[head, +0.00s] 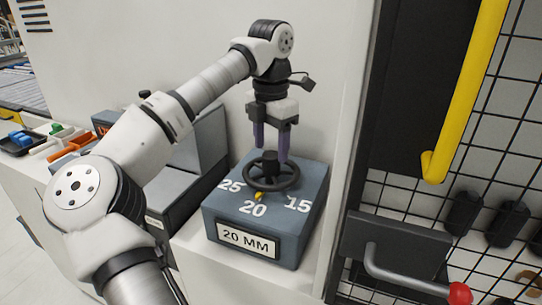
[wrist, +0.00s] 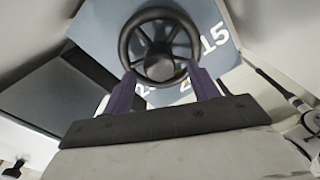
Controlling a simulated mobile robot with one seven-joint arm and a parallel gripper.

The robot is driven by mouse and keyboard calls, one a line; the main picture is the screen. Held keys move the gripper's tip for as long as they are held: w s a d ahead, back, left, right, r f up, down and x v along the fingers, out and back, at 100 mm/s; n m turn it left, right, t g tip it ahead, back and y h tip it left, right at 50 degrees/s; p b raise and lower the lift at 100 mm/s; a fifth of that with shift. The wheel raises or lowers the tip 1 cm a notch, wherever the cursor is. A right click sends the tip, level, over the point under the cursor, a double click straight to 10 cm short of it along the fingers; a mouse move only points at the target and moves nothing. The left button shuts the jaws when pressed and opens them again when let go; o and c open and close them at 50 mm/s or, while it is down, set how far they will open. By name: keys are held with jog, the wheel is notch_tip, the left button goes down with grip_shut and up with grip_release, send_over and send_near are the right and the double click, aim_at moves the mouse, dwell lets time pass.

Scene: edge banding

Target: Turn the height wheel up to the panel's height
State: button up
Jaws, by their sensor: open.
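The black height wheel (head: 270,174) lies on top of a blue-grey box (head: 312,205) marked 25, 20 and 15. A yellow pointer (head: 259,196) at the wheel's front edge is at the 20. A plate (head: 248,241) on the box front reads 20 MM. My gripper (head: 271,155) points down just above the wheel, with its purple fingers apart on either side of the hub. In the wrist view the open fingers (wrist: 162,84) reach over the near part of the wheel (wrist: 160,46). I cannot tell whether they touch it. No panel is clearly seen.
A dark grey machine block (head: 200,145) stands left of the box. A white wall is close behind. To the right are a yellow bar (head: 465,90), a black mesh (head: 500,150) and a red-ended lever (head: 460,293).

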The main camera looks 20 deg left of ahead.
aim_at(271, 154)
jog(key=shift+f+p, duration=0.3)
jog(key=shift+f, duration=1.75)
jog(key=shift+c, duration=0.5)
jog(key=c, duration=0.9)
jog(key=shift+m, duration=0.3)
jog(key=m, duration=0.5)
jog(key=shift+r+m, duration=0.1)
jog(key=shift+m, duration=0.2)
jog(key=m, duration=0.5)
jog(key=shift+w+m+p, duration=0.1)
jog(key=shift+m+p, duration=0.2)
jog(key=shift+p, duration=0.05)
